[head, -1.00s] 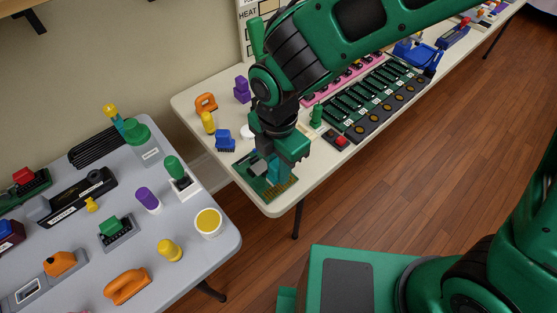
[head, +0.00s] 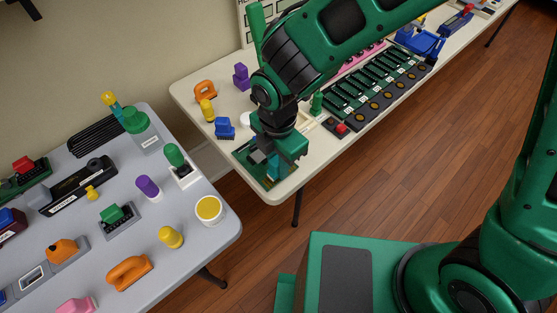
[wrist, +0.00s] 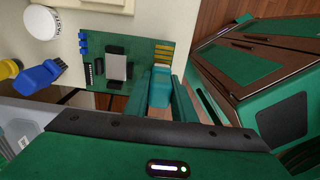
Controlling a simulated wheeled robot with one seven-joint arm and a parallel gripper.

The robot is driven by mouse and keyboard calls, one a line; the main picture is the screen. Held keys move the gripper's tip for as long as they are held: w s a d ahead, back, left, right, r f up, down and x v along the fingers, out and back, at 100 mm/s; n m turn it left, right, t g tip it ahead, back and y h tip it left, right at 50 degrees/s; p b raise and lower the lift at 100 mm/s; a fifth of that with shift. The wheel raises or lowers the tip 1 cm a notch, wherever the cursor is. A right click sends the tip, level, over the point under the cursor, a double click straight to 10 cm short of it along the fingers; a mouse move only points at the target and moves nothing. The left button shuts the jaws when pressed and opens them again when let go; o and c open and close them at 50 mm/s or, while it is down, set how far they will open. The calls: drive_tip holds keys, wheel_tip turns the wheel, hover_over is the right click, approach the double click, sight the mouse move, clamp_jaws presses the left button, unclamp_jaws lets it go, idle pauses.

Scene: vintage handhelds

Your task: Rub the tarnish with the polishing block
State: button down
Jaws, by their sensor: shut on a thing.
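A green circuit board (wrist: 95,62) lies at the near corner of the cream table; it also shows in the head view (head: 245,161). Gold contacts (wrist: 163,51) run along one of its edges. My gripper (wrist: 160,98) is shut on the teal polishing block (wrist: 160,86), which has a pale end towards the contacts. In the head view my gripper (head: 275,168) is low over the contact side of the board. The block's end is at or just beside the contacts; I cannot tell if it touches. The tarnish itself is not clear.
A white paste tub (wrist: 42,22), a blue brush (wrist: 38,76) and a yellow-handled tool (head: 207,110) stand near the board. A red-button box (head: 336,127) and circuit strips (head: 372,92) lie further along. A grey table (head: 215,245) with several tools stands left, across a gap.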

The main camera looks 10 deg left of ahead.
drive_tip(key=shift+f, duration=0.6)
idle(0.5)
drive_tip(key=shift+s+a+r, duration=0.1)
drive_tip(key=shift+s+a, duration=0.55)
drive_tip(key=shift+s, duration=0.15)
drive_tip(key=shift+w, duration=0.1)
drive_tip(key=shift+w+d, duration=1.5)
drive_tip(key=shift+w, duration=0.2)
drive_tip(key=shift+s, duration=0.15)
